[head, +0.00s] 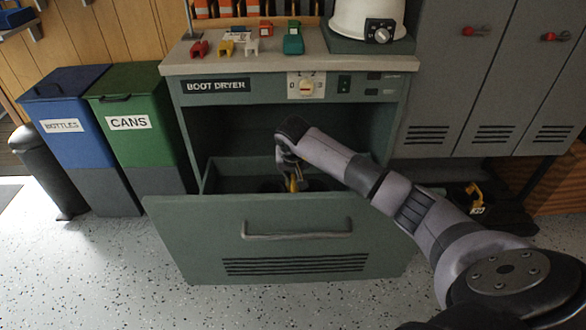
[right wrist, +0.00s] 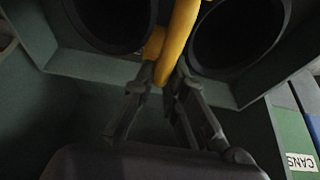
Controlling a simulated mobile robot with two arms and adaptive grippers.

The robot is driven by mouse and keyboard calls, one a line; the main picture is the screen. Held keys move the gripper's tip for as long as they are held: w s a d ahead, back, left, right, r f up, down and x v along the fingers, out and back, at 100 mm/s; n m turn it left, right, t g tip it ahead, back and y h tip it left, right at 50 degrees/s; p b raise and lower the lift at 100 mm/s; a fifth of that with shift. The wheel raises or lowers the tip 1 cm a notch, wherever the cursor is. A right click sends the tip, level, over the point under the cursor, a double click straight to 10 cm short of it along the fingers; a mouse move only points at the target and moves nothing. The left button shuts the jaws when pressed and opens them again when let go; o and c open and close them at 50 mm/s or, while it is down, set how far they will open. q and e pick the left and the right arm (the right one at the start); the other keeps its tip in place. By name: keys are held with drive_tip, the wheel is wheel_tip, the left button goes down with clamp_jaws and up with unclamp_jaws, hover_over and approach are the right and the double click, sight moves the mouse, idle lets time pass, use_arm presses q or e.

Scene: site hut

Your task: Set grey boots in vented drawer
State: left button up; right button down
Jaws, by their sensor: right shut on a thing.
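The vented drawer (head: 200,235) of the boot dryer is pulled open, with slots low on its front. My right gripper (head: 290,168) reaches down into it from above. In the right wrist view my right gripper (right wrist: 165,82) is shut on a yellow loop (right wrist: 182,45) between two dark, round boot openings. The pair of boots (right wrist: 232,35) looks very dark there, so its grey does not show clearly. In the head view the boots are mostly hidden behind the drawer front. I cannot tell whether their soles touch the drawer floor. My left gripper is out of view.
A blue bin (head: 65,110) and a green bin (head: 128,125) stand left, grey lockers (head: 445,75) right. A low shelf at right holds dark items with a yellow tagged piece (head: 473,192).

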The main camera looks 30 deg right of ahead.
drive_tip(key=shift+r, duration=0.15)
drive_tip(key=c, duration=2)
unclamp_jaws()
drive_tip(key=o, duration=0.4)
drive_tip(key=shift+c, duration=0.2)
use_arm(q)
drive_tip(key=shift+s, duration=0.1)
use_arm(e)
drive_tip(key=shift+s+r, duration=0.1)
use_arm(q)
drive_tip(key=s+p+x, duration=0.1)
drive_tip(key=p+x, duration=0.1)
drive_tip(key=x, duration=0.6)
use_arm(e)
drive_tip(key=v, duration=1.1)
drive_tip(key=shift+s+a+r, duration=0.2)
drive_tip(key=shift+r, duration=0.1)
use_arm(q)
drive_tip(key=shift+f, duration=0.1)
